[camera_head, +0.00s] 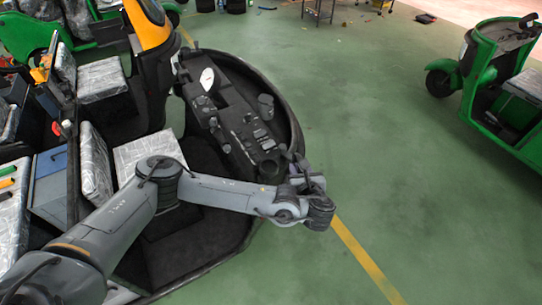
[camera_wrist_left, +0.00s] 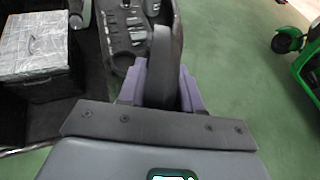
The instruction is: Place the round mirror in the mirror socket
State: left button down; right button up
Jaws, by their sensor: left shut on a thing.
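My left gripper (camera_wrist_left: 163,72) is shut on a narrow dark thing (camera_wrist_left: 162,58) that stands up between its purple fingers in the left wrist view. It may be the round mirror seen edge-on, but its face is hidden. In the head view my left gripper (camera_head: 291,166) is at the near right end of the black dashboard (camera_head: 236,125), close to its rim. A pale oval disc (camera_head: 207,79), which looks like a mirror, stands at the far end of the dashboard. I cannot make out the mirror socket. My right gripper is not in view.
Silver-wrapped boxes and seats (camera_head: 101,79) crowd the left, with a wrapped box (camera_wrist_left: 37,52) left of my gripper in the wrist view. A green rickshaw (camera_head: 508,95) stands at the far right. The green floor (camera_head: 400,150) between is mostly clear.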

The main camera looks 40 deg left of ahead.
pick_arm(q)
jog(key=a+r+n+g+y+p, duration=0.35)
jog(key=a+r+p, duration=0.25)
jog(key=r, duration=0.2)
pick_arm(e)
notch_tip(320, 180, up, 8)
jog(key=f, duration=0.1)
pick_arm(q)
jog(key=w+a+f+g+b, duration=0.1)
jog(key=w+a+f+b, duration=0.4)
jog(key=a+f+b, duration=0.3)
notch_tip(320, 180, down, 2)
jog(key=shift+w+a+f+n+h, duration=0.1)
jog(key=shift+w+a+n+h, duration=0.3)
jog(key=shift+a, duration=0.7)
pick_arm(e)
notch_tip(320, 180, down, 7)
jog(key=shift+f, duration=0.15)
pick_arm(q)
jog(key=shift+s+f, duration=0.1)
jog(key=shift+f, duration=0.1)
jog(key=c, duration=0.8)
grip_release()
jog(key=shift+o, duration=0.2)
